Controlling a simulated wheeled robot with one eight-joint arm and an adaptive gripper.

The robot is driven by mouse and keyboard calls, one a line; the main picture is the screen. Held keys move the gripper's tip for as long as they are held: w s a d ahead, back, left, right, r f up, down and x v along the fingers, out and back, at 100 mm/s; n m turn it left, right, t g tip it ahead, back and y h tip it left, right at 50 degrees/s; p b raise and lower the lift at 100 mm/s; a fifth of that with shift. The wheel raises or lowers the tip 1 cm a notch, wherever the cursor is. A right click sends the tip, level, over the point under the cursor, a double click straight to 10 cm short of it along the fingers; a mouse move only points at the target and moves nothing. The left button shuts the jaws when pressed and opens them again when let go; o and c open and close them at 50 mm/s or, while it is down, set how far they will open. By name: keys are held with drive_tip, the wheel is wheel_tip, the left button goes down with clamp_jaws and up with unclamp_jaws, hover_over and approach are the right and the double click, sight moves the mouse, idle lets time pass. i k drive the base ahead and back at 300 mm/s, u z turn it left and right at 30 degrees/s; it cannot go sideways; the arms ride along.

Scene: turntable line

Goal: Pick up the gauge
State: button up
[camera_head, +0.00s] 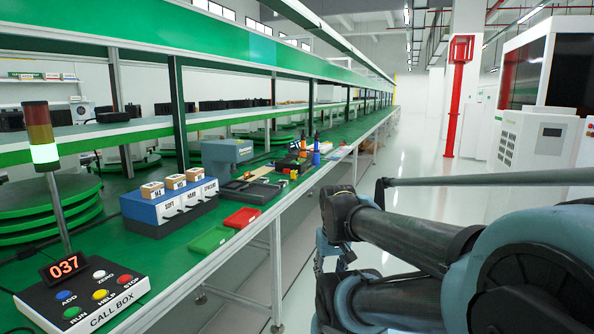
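I cannot make out for certain which thing is the gauge. Several small tools and parts (292,165) lie in a cluster on the green bench, too small to tell apart. A dark tray (251,191) with a light strip across it lies in front of them. My arm fills the lower right, over the aisle beside the bench. What looks like part of my gripper (335,255) hangs below the dark arm joint, mostly hidden. Its fingertips do not show clearly. It is apart from the things on the bench.
A call box (110,306) with coloured buttons and a light tower (44,150) stand at the near left. A blue block (160,213) carries small cartons. Green (209,240) and red (242,218) trays lie by the bench edge. A blue-grey device (226,153) stands behind. The aisle is clear.

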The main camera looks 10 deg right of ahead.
sight(293, 173)
drive_tip(key=z, duration=0.3)
drive_tip(key=i, duration=1.25)
drive_tip(key=z, duration=0.05)
